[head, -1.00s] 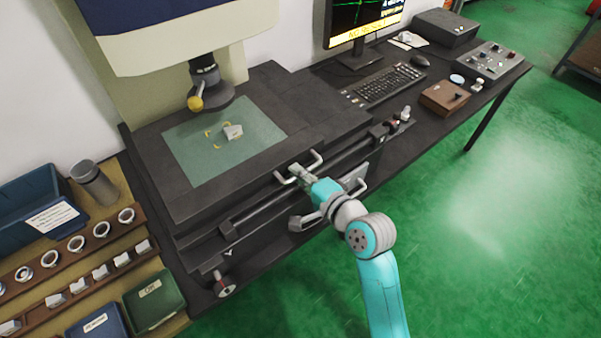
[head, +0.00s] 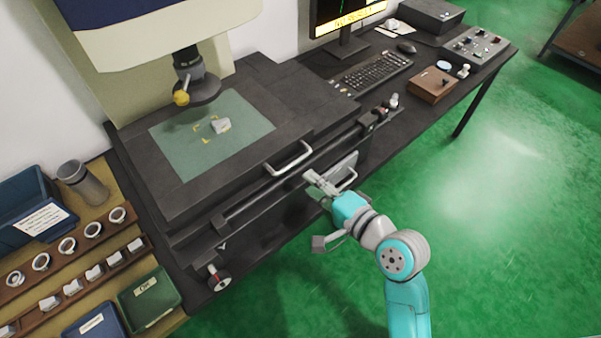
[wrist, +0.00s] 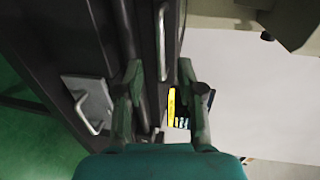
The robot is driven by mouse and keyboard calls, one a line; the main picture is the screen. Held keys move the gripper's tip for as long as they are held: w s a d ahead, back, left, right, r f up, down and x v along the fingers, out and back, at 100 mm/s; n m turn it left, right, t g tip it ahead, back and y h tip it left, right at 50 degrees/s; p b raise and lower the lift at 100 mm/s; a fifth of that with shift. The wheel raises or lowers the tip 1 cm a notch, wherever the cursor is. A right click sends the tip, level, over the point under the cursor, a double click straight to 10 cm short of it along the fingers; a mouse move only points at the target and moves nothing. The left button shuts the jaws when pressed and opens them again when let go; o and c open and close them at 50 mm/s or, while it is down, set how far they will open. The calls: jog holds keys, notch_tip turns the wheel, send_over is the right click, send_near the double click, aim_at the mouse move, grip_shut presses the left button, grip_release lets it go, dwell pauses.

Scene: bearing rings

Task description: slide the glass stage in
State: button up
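The glass stage (head: 180,145) is a pale green pane in a dark sliding frame on the measuring machine, under the lens. A small light-grey part (head: 221,126) sits on the glass by yellow corner marks. The stage's silver bar handle (head: 290,160) is on the front edge and free of my gripper. My gripper (head: 313,178) is in front of and below this handle, apart from it. In the wrist view my gripper (wrist: 160,75) has its fingers well apart and empty, and the handle (wrist: 162,40) shows beyond, between them.
A grey panel with another handle (head: 347,181) is just right of my gripper. A keyboard (head: 372,78) and brown box (head: 432,85) are to the right; ring racks (head: 95,230) are at left.

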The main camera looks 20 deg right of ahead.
jog(key=shift+v, duration=1.45)
